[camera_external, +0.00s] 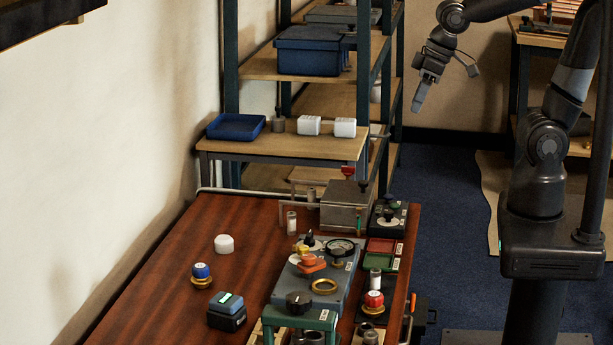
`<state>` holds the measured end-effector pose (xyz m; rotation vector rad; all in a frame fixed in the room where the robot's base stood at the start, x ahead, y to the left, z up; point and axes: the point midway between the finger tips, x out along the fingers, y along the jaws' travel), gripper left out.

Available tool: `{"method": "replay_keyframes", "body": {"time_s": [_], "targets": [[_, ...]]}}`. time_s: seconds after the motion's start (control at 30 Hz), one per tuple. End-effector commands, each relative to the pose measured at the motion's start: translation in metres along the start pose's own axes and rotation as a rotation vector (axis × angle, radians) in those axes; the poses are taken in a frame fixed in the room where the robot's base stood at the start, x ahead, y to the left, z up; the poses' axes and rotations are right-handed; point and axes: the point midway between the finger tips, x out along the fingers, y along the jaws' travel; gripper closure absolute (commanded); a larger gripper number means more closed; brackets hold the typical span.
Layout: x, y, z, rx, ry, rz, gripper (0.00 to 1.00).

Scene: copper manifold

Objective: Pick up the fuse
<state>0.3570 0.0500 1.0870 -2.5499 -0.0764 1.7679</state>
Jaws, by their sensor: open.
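I cannot tell for sure which thing is the fuse. A small upright pale cylinder with a band around it (292,222) stands on the wooden table near the grey metal box. A similar pale cylinder with a grey top (375,280) stands farther front, just behind a red-topped brass knob (373,302). My gripper (419,104) hangs in the air at the upper right, above the blue floor and beyond the table's right side. It points down, is open, and holds nothing that I can see. It is well apart from both cylinders.
The wooden table (165,305) holds a blue-grey panel with a gauge (341,249), a green stand (318,318), a grey metal box (345,206) and a blue-black device (227,312). Shelves (262,66) stand behind. The table's left part is mostly clear.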

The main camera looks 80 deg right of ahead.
Motion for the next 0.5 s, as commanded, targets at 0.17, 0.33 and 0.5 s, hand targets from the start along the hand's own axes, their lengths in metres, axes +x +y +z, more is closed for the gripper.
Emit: {"method": "replay_keyframes", "body": {"time_s": [0.17,0.33,0.5], "targets": [[0.044,-0.036,-0.018,-0.004,-0.084,-0.015,0.53],[0.089,-0.073,-0.025,-0.005,-0.156,-0.017,0.53],[0.138,-0.112,-0.022,-0.008,-0.225,-0.006,0.53]]}}
